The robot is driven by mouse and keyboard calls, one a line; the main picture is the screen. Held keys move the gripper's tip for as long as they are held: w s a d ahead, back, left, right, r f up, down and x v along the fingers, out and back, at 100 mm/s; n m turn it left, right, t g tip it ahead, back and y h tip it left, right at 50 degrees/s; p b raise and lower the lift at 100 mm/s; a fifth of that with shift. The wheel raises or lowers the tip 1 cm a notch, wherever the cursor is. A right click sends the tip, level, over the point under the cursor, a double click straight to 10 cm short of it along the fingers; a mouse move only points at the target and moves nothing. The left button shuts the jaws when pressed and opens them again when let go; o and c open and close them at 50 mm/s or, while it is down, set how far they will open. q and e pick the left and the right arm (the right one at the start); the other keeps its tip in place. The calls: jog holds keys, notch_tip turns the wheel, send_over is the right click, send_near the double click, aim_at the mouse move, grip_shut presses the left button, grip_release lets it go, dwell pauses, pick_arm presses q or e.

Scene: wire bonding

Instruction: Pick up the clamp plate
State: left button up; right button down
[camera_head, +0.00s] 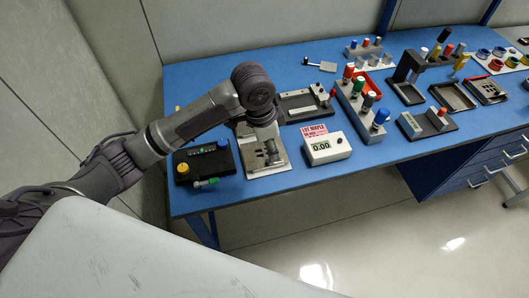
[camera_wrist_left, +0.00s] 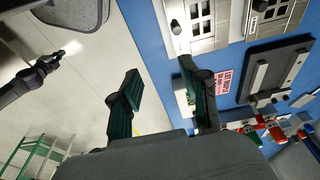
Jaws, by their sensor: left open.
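A pale metal plate with window slots lies on the blue table; it looks like the clamp plate (camera_wrist_left: 201,14), but I cannot be sure. In the head view this pale metal piece (camera_head: 257,170) is partly hidden under my left gripper (camera_head: 271,156). A second slotted metal part (camera_wrist_left: 268,14) sits beside it in the left wrist view. My left gripper, also in the left wrist view (camera_wrist_left: 160,70), is open and empty, pointing down over the area. Its distance above the plate is hard to tell.
A white box with a display (camera_head: 325,150) stands just right, with a pink label (camera_head: 314,131) behind it. A dark fixture (camera_head: 297,106) and a peg block (camera_head: 362,122) are behind and right. The table's front edge is close.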

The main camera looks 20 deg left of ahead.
pick_arm(q)
notch_tip(320, 180, up, 2)
jog(key=w+a+r, duration=0.1)
jog(key=w+a, duration=0.2)
jog(key=p, duration=0.1)
send_over(268, 160)
jog(key=shift+y, duration=0.3)
jog(key=f, duration=0.8)
jog(key=shift+a+f, duration=0.1)
jog(key=shift+a, duration=0.15)
notch_tip(268, 160, down, 4)
jog(key=shift+s+d+f+p, duration=0.15)
jog(key=shift+f+p, duration=0.1)
jog(key=shift+p, duration=0.9)
jog(key=shift+f, duration=0.55)
grip_shut()
